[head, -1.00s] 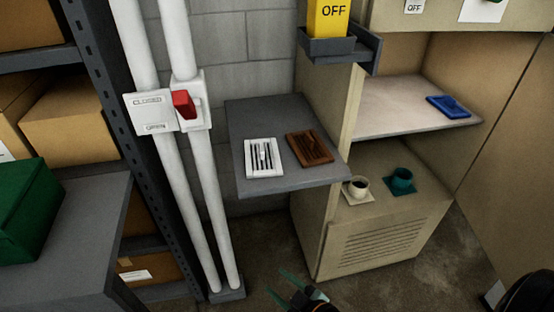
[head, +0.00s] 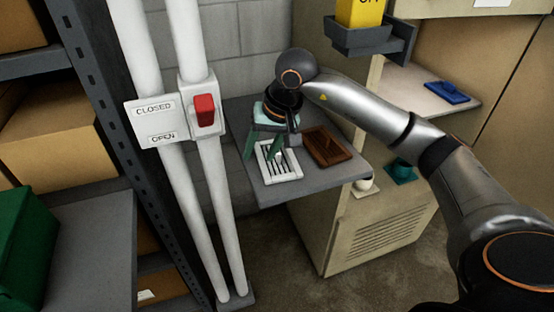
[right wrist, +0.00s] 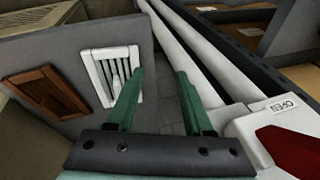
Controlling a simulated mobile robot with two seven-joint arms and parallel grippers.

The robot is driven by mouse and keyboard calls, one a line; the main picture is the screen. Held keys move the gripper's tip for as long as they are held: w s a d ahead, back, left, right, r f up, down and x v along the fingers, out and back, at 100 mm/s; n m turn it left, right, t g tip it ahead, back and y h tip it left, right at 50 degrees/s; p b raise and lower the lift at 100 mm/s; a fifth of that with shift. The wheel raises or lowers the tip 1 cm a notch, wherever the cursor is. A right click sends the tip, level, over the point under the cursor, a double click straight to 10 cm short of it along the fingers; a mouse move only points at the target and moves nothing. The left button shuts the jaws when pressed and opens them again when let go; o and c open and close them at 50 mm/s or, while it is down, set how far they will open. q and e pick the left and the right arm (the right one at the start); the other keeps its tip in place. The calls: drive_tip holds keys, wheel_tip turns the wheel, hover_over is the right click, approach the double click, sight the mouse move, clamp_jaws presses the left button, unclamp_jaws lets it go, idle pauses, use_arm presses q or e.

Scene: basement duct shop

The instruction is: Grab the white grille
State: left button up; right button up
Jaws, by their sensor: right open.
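The white grille (head: 288,172) lies flat on a small grey shelf (head: 262,198), with its slats showing in the head view. My right gripper (head: 264,150) has green fingers and points down over the grille's left and back part, hiding some of it. In the right wrist view the white grille (right wrist: 104,72) is left of the gap between my open fingers (right wrist: 160,74). One finger overlaps the grille's edge there, and I cannot tell whether it touches. The other finger is beyond the shelf edge in that view. My left gripper is not in view.
A brown grille (head: 326,147) lies right beside the white one. White pipes with a red switch (head: 205,110) stand close to the left of the shelf. A cabinet (head: 380,235) with cups adjoins on the right.

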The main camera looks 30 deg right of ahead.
drive_tip(key=d+r+h, duration=0.3)
drive_tip(key=d+r, duration=0.1)
drive_tip(key=d, duration=0.4)
hover_over(285, 166)
wheel_tip(285, 166, down, 5)
drive_tip(key=shift+w+a+f+n+t, duration=0.1)
drive_tip(key=shift+w+f+n+t, duration=0.1)
drive_tip(key=shift+f, duration=0.2)
drive_tip(key=shift+w+a+f+n+t, duration=0.1)
drive_tip(key=shift+f+n+t, duration=0.1)
drive_tip(key=shift+f, duration=0.2)
drive_tip(key=w+f, duration=0.1)
drive_tip(key=w+f+p, duration=0.1)
drive_tip(key=f, duration=0.1)
drive_tip(key=shift+w+f, duration=0.2)
drive_tip(key=shift+w, duration=0.05)
drive_tip(key=shift+w+d+f, duration=0.15)
drive_tip(key=shift+w+f, duration=0.05)
drive_tip(key=shift+f, duration=0.3)
clamp_jaws()
drive_tip(key=shift+r, duration=0.1)
